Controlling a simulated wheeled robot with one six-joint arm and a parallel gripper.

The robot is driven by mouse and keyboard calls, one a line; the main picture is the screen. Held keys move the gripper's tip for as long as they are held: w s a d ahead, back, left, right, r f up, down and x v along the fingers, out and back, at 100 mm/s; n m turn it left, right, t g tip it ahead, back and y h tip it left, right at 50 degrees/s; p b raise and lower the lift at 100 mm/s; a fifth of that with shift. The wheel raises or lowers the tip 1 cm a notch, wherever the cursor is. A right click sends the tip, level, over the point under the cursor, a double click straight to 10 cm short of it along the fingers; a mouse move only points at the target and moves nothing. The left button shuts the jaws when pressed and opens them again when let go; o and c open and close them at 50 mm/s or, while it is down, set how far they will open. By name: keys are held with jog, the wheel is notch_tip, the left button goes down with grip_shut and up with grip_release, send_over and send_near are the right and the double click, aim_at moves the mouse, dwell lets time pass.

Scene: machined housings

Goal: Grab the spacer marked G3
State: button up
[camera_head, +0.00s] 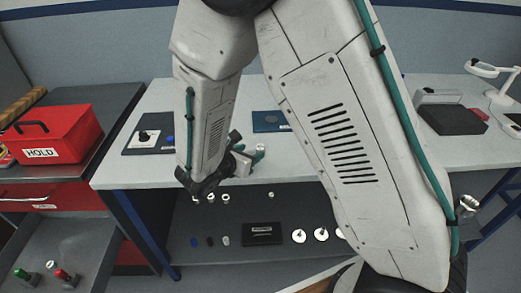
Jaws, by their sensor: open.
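No mark G3 can be read in this view, so I cannot tell which part is the spacer. Several small pale ring-like parts, one of them here (225,198), stand in a row on the dark lower shelf (280,212) under the bench. White discs with dark centres (300,236) lie further forward on that shelf, right of a black labelled block (263,233). My gripper (250,155) is over the front part of the white bench top (165,175), above and behind the shelf parts. It is open, small and partly hidden by my wrist, with nothing clearly in it.
A red HOLD box (55,134) stands on the cabinet at left, above an open drawer (85,245). A dark mat with a knobbed part (145,137) and a blue mat (271,121) lie on the bench. My arm hides the bench's middle right.

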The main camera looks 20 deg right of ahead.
aim_at(259, 148)
jog(key=x, duration=0.6)
jog(key=shift+d, duration=0.3)
jog(key=shift+r, duration=0.1)
jog(key=c, duration=1.1)
